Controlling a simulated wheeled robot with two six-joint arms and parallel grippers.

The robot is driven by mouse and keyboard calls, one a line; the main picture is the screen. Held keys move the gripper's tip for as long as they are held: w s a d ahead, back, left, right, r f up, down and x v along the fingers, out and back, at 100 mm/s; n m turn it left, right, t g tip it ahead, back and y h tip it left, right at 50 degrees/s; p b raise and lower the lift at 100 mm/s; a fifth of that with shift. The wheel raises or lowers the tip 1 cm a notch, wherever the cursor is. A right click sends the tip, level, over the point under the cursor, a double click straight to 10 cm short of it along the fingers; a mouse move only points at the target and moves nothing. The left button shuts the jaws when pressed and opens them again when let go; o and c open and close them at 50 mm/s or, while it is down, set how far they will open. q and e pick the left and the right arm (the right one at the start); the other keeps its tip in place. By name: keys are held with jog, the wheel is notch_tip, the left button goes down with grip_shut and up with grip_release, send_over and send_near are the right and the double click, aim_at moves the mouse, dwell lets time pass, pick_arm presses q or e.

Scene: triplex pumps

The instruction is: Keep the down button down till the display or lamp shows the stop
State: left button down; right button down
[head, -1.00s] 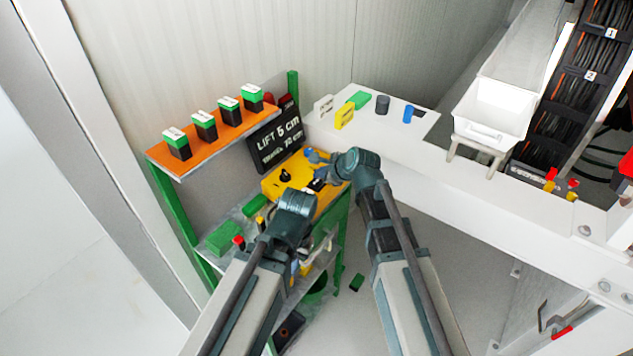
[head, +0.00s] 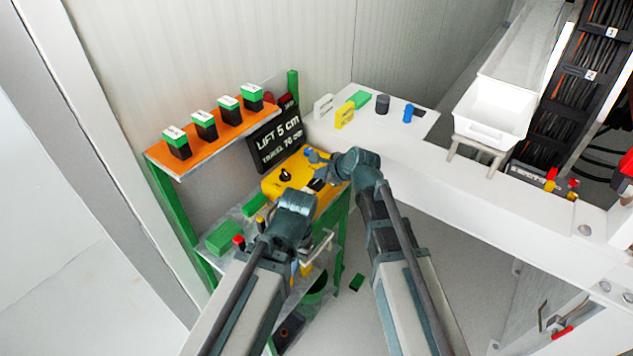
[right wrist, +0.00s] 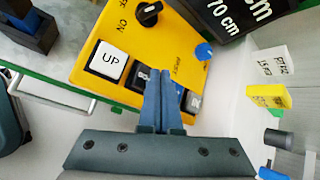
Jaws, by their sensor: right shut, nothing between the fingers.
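The yellow control box (head: 275,185) stands on the green-framed shelf unit. In the right wrist view it carries a white UP button (right wrist: 108,61) and a dark button (right wrist: 140,80) beside it, partly hidden by my fingers, its label not readable. My right gripper (right wrist: 161,76) is shut and empty, its fingertips over the dark button's edge; whether they press it I cannot tell.
A black rotary switch (right wrist: 149,14) and a blue knob (right wrist: 203,52) stick up from the box. An orange shelf (head: 215,138) with several green-topped blocks is at the left. A white bench (head: 440,150) with small parts and a white bin (head: 494,112) lies right.

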aim_at(320, 183)
jog(key=shift+f, duration=0.3)
jog(key=shift+f+b, duration=0.55)
jog(key=shift+b, duration=0.15)
dwell(0.5)
jog(key=shift+r, duration=0.2)
dwell(0.4)
jog(key=shift+r+p, duration=0.75)
jog(key=shift+p, duration=0.2)
notch_tip(320, 183, up, 5)
jog(key=p, duration=0.5)
jog(key=shift+r, duration=0.1)
